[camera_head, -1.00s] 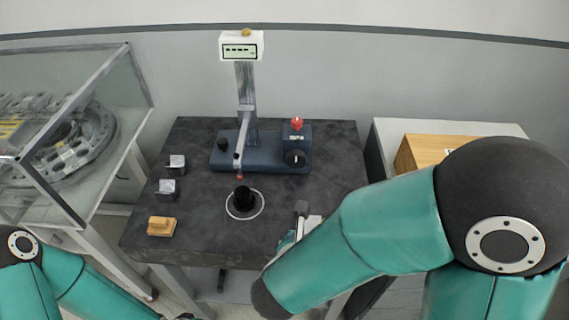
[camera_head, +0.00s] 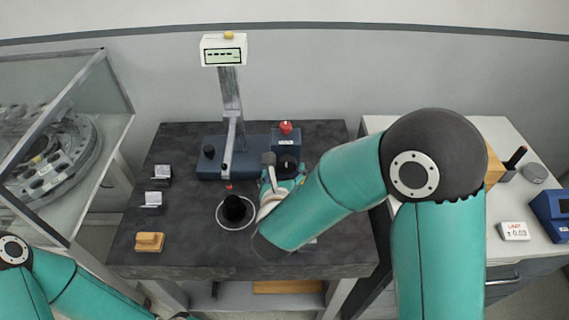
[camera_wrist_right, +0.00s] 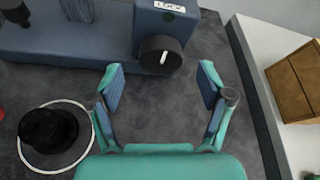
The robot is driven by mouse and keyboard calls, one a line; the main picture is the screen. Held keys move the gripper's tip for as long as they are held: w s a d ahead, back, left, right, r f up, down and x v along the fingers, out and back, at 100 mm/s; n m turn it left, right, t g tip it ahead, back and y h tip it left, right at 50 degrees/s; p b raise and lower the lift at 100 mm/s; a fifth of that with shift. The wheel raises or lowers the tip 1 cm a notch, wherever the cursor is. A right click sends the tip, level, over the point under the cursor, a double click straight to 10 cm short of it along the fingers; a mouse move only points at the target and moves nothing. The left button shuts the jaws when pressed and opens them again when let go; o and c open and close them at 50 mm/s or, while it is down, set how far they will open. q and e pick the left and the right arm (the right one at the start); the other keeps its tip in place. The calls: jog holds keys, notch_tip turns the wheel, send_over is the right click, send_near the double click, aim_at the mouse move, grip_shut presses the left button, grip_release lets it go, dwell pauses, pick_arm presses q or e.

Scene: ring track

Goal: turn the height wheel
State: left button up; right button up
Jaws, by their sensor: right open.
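The height gauge has a dark blue base (camera_head: 238,148), an upright column (camera_head: 230,92) and a white display (camera_head: 223,50) on top. The black wheel with a white mark (camera_wrist_right: 161,56) is on the front of the blue block; in the head view the wheel (camera_head: 287,163) shows just beyond my gripper. My right gripper (camera_wrist_right: 158,82) is open and empty, its fingers pointing at the wheel, one to each side and apart from it. In the head view the right gripper (camera_head: 284,178) is partly hidden by my forearm. My left arm shows at lower left; its gripper is out of view.
A red knob (camera_head: 286,127) sits on the block. A black cylinder (camera_head: 234,208) stands in a white ring left of my right gripper. Two metal blocks (camera_head: 159,172) (camera_head: 153,200) and a wooden piece (camera_head: 149,242) lie at left. A side bench (camera_head: 505,145) stands right.

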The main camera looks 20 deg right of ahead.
aim_at(285, 166)
jog(key=shift+x, duration=2.05)
jog(key=shift+c, duration=0.3)
jog(key=c, duration=1.1)
